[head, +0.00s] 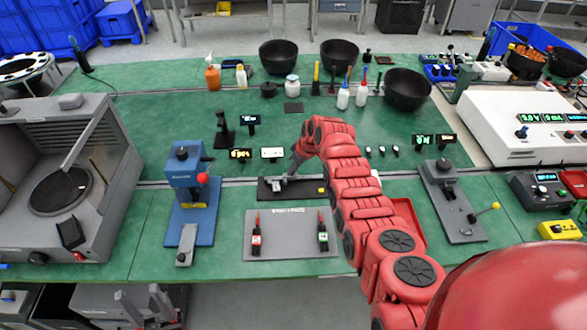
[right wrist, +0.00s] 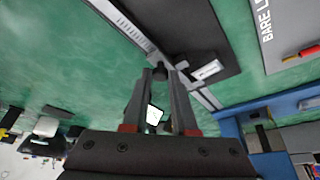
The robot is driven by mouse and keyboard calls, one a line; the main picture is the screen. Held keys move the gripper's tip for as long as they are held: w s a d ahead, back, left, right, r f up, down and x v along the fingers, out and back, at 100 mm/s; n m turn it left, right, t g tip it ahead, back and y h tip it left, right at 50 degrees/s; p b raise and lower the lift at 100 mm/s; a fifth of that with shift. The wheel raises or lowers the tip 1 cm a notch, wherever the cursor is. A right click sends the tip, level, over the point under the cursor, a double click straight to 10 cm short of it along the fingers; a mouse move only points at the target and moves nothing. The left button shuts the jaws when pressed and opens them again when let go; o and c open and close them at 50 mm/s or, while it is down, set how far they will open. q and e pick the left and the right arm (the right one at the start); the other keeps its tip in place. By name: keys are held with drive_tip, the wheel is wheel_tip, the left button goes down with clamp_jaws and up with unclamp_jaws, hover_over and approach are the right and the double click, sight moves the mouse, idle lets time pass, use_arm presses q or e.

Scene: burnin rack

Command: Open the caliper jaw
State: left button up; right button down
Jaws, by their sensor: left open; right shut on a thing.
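The caliper (head: 277,184) lies on a dark mat (head: 263,194) at the middle of the green bench. In the right wrist view its long pale scale bar (right wrist: 140,28) runs diagonally, with a slider and small display (right wrist: 208,70) beside it. My right gripper (head: 290,177) reaches down over the caliper. In the right wrist view its fingertips (right wrist: 161,76) are shut on a small dark round part of the caliper (right wrist: 160,70). How far apart the jaws stand is too small to tell. My left gripper (head: 152,306) is open and empty, low in front of the bench.
A blue press (head: 186,178) stands to the left, and a grey lever fixture (head: 455,205) to the right. Small displays (head: 272,153) stand behind. A red tray (head: 409,218) sits beside my right arm.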

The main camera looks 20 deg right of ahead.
drive_tip(key=c, duration=0.7)
unclamp_jaws()
drive_tip(key=shift+r, duration=0.1)
drive_tip(key=p+v, duration=0.4)
drive_tip(key=v, duration=1.3)
drive_tip(key=shift+s, duration=0.15)
